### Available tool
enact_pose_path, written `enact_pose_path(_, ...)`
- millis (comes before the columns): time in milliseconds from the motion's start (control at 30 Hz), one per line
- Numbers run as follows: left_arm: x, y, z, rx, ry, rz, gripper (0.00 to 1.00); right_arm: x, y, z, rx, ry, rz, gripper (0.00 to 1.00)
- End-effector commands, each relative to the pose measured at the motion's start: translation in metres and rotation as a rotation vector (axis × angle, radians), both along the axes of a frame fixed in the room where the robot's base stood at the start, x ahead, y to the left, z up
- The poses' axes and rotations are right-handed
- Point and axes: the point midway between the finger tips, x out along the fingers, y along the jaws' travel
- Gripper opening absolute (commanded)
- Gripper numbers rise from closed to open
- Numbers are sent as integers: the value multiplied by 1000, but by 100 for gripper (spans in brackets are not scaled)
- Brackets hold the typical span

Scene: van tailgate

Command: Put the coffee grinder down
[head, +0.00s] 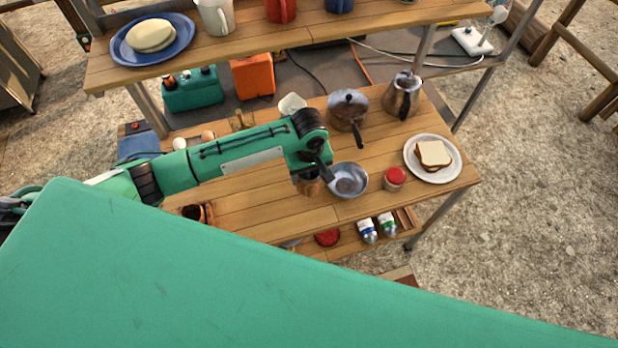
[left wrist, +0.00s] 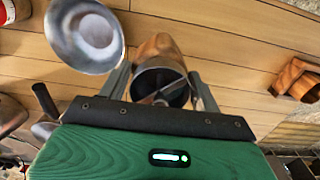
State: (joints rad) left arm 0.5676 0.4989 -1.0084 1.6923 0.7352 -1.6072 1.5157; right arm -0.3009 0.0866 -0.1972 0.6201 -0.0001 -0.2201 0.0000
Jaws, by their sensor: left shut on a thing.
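The coffee grinder (left wrist: 157,48), with a brown wooden body and a dark open metal top, sits between the fingers of my left gripper (left wrist: 162,85) in the left wrist view. The gripper is shut on it. In the head view, my left gripper (head: 311,168) points down over the wooden table (head: 265,222), and a small brown part of the grinder (head: 309,187) shows below it. The arm hides the rest. I cannot tell whether its base touches the table. My right gripper is not in view.
A small metal pan (head: 348,180) is close beside the grinder. A raised shelf (head: 240,40) spans the back.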

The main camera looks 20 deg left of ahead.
Motion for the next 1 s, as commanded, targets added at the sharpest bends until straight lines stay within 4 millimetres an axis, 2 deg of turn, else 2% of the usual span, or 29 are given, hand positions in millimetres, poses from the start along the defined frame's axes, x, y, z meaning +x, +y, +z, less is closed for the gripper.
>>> enact_pose_path(367, 0, 0, -39, -1, -1, -1, 26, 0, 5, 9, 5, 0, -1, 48)
enact_pose_path(733, 0, 0, -43, -1, -1, -1, 26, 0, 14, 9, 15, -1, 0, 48)
enact_pose_path(767, 0, 0, -44, 0, 0, -1, 66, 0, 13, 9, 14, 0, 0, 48)
enact_pose_path(800, 0, 0, -44, 1, -1, -1, 74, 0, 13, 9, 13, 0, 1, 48)
enact_pose_path(867, 0, 0, -44, 1, -1, -1, 86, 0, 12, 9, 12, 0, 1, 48)
enact_pose_path(1000, 0, 0, -44, 0, 0, -1, 86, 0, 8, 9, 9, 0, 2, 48)
